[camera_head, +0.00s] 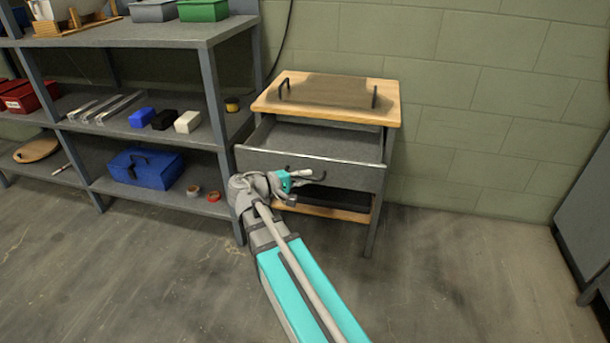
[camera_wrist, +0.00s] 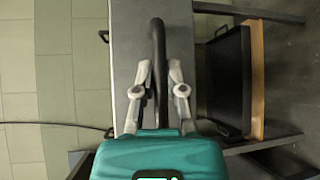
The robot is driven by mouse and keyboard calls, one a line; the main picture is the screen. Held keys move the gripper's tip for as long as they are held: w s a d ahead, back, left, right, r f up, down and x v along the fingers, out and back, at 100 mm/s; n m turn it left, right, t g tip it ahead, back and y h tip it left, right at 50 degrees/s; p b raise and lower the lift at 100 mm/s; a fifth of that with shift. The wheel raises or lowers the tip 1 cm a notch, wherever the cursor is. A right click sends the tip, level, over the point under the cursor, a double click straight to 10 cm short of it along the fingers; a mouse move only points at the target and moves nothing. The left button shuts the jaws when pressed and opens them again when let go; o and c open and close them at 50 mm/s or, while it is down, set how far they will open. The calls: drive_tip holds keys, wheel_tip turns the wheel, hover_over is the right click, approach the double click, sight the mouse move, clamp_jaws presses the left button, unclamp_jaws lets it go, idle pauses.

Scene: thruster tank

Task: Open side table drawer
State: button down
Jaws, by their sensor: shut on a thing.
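The side table (camera_head: 390,98) has a wooden top and stands against the wall. Its grey drawer (camera_head: 262,159) is pulled part way out, and the inside that shows looks empty. A dark curved handle (camera_head: 318,178) is on the drawer front. My gripper (camera_head: 300,179) is at the drawer front, with its fingers at the handle. In the wrist view, my gripper (camera_wrist: 158,85) has its two fingers on either side of the dark handle (camera_wrist: 158,45), shut on it. The drawer front (camera_wrist: 128,60) fills the middle behind the handle.
A metal shelf unit (camera_head: 220,30) stands close at the left, with a blue toolbox (camera_head: 146,168), red bins (camera_head: 28,97) and small blocks. A dark tray (camera_wrist: 228,80) sits on the table's lower shelf. The floor (camera_head: 450,270) at right is clear. A grey cabinet (camera_head: 590,200) stands at far right.

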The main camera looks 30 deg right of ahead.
drive_tip(key=shift+w, duration=0.25)
drive_tip(key=c, duration=0.7)
unclamp_jaws()
drive_tip(key=shift+s, duration=0.1)
drive_tip(key=shift+s, duration=0.1)
